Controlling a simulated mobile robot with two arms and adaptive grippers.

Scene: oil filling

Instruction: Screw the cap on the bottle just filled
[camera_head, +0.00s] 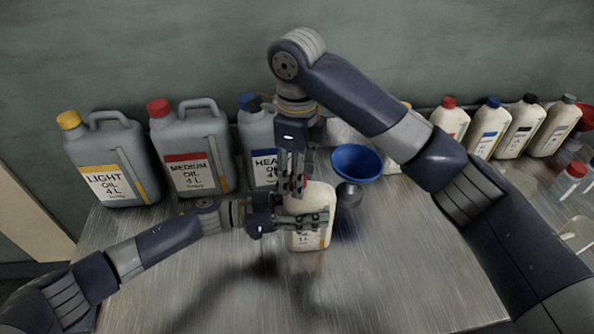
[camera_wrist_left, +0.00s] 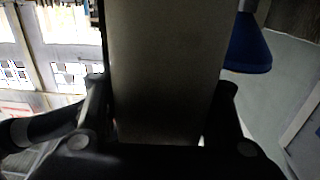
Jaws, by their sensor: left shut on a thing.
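A white bottle (camera_head: 320,199) stands upright on the metal table in the middle of the head view. My left gripper (camera_head: 325,219) comes from the left and is shut around the bottle's body. In the left wrist view the bottle (camera_wrist_left: 165,70) fills the space between the two fingers. My right gripper (camera_head: 291,187) points down from above, with its fingertips at the bottle's top left part. Its fingers hide the bottle's neck. Some red shows around these fingers, but I cannot tell whether it is a cap or whether they hold anything.
A blue funnel (camera_head: 357,161) stands just right of the bottle. Grey canisters with yellow (camera_head: 112,160), red (camera_head: 190,150) and blue (camera_head: 257,140) markings stand at the back left. Several white bottles (camera_head: 487,130) line the back right. The table's front (camera_head: 400,270) is clear.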

